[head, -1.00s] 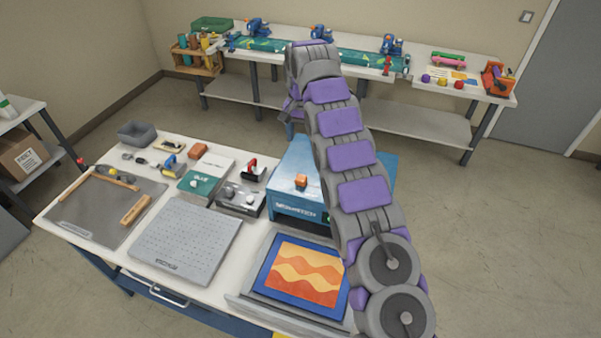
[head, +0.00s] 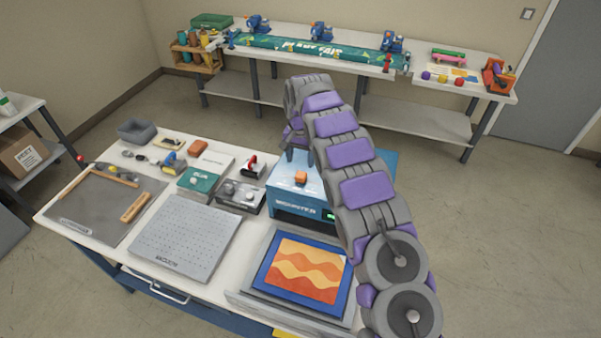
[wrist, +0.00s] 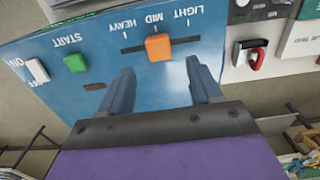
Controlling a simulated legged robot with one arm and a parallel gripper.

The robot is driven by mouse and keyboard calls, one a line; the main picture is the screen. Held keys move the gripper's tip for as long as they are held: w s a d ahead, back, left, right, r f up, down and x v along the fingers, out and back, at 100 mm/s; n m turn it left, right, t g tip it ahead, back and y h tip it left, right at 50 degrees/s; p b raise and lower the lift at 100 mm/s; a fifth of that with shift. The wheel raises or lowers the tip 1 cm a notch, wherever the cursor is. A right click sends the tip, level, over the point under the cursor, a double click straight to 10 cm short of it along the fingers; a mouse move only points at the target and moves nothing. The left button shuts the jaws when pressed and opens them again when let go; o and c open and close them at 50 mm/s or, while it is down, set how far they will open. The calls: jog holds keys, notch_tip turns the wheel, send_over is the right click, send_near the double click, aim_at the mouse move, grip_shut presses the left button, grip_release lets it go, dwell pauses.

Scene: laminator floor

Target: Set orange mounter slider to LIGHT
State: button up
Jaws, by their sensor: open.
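The blue mounter (head: 292,200) stands on the near table with its orange slider (head: 300,177) on top. In the wrist view the slider (wrist: 158,48) sits in a dark slot at about the MID mark, with HEAVY to its left and LIGHT to its right, the labels upside down. My gripper (wrist: 160,68) is open, its two dark fingers pointing at the panel. The slider shows between the fingertips and slightly beyond them, with nothing held. In the head view my gripper (head: 300,157) is just above and behind the slider. Contact with the panel cannot be told.
A green START button (wrist: 75,63) and a white ON/OFF switch (wrist: 37,70) share the panel. A red-handled tool (wrist: 257,57) lies beside the mounter. A framed orange-wave print (head: 300,270) lies in front, and a grey perforated board (head: 187,235) lies left.

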aim_at(300, 174)
notch_tip(300, 174, down, 7)
jog(key=shift+f, duration=0.1)
dwell(0.4)
grip_shut()
dwell(0.4)
